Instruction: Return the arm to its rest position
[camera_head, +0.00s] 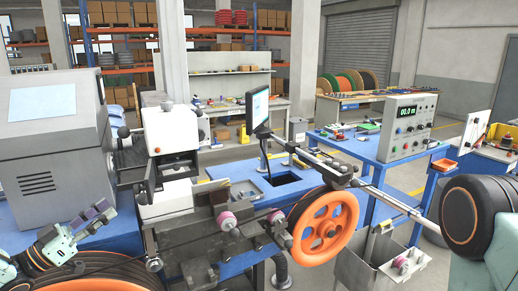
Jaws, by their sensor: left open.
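My left gripper (92,217) shows at the lower left with its fingers apart and nothing seen between them. It is in front of the grey machine housing (50,150) and appears above the large dark wheel (95,272) with an orange hub; I cannot tell how far apart they are. An orange spoked pulley (325,228) stands upright in the middle, with dark cable running to it from the left. My right arm shows at the right edge as a large dark joint with an orange ring. Its gripper is not in view.
A long metal bar (395,200) crosses right of the orange pulley. Small pink rollers (227,221) sit left of it. A blue table (370,148) carries a control box (407,127) reading 00.0 m. A small screen (257,108) stands behind the machine. Shelves and workbenches are farther back.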

